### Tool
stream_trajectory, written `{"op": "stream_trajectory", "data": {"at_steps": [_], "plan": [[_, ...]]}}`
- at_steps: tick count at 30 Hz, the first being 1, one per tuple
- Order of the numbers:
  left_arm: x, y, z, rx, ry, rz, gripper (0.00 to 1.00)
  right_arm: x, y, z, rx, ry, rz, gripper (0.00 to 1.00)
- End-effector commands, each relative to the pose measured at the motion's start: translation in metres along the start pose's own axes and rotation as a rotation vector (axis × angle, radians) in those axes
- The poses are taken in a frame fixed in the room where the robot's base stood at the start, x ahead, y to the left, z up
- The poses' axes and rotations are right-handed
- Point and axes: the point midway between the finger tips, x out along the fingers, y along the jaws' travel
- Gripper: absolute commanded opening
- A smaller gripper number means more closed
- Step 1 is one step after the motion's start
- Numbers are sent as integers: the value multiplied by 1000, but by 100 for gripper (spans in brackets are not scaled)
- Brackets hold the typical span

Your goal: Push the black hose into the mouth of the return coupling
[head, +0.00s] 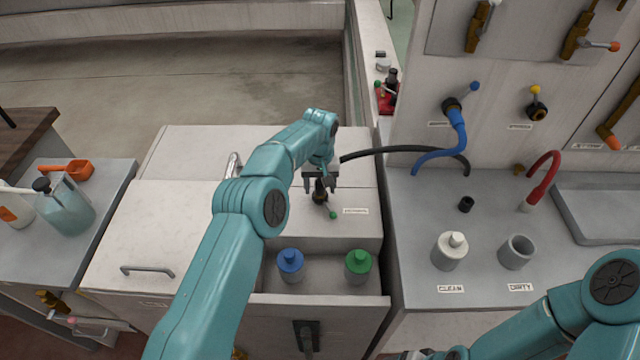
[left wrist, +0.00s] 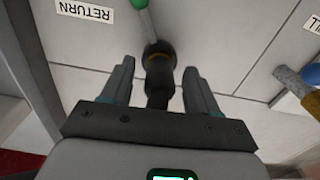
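The return coupling (head: 320,196) is a dark fitting with a green-knobbed lever, beside a small label on the white cabinet. In the left wrist view the coupling (left wrist: 160,50) shows a black rim and a brass ring, near the RETURN label. The black hose (head: 405,149) arches from the right bench to my left gripper (head: 320,184). A black length (left wrist: 157,92), apparently the hose end, lies between its fingers and meets the coupling. Gaps show on both sides, so the fingers are open around it. How deep the end sits is hidden. My right gripper's fingers are out of frame.
An open drawer below holds a blue-capped bottle (head: 290,264) and a green-capped bottle (head: 358,265). A blue hose (head: 458,130) and a red hose (head: 543,172) are nearby.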

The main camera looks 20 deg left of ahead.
Motion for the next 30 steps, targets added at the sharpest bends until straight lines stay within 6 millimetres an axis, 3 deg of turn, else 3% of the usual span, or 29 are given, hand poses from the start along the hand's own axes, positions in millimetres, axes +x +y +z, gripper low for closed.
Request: {"op": "stream_trajectory", "data": {"at_steps": [7, 13, 16, 21, 30], "plan": [[-13, 0, -1, -1, 3, 1, 60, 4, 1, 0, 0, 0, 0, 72], [-63, 1, -1, 0, 6, 3, 60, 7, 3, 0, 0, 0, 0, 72], [-94, 1, -1, -1, 6, 3, 60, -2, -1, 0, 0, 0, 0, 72], [-140, 0, 0, 0, 1, 1, 60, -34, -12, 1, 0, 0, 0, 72], [-164, 0, 0, 0, -1, 0, 60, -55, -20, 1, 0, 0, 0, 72]]}}
